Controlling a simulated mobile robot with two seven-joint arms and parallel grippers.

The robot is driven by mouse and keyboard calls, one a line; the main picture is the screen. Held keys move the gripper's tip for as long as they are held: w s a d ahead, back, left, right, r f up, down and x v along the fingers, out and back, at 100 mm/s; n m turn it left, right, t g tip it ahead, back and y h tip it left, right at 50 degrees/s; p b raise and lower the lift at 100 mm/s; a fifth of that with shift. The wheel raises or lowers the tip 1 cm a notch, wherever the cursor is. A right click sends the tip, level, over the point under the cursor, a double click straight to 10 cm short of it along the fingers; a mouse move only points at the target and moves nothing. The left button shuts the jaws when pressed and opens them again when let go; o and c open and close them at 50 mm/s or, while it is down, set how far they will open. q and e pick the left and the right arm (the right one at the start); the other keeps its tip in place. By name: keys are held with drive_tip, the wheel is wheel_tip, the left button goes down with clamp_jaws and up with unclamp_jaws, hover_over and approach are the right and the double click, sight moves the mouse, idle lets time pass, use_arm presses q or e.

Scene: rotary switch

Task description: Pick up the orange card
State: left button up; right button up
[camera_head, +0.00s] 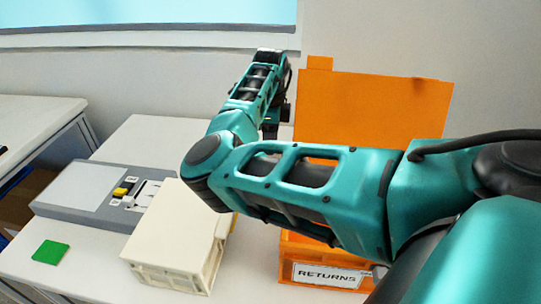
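I cannot make out a separate orange card in the head view. A large upright orange panel (372,108), with a small orange tab (320,63) on its top edge, stands behind an orange bin labelled RETURNS (326,275). My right arm comes in from the right, crosses in front of the panel and bends up and away to its wrist. A dark part hanging below the wrist seems to be my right gripper (270,128). It is small and partly hidden, so its fingers cannot be made out. My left gripper is not in view.
A grey device (85,188) with a yellow switch (122,190) lies on the white table (75,280). A cream box (175,240) stands right of it. A green square (50,252) lies at the left front. My arm hides much of the middle and right.

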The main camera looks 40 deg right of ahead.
drive_tip(key=shift+f, duration=0.3)
drive_tip(key=shift+c, duration=0.3)
clamp_jaws()
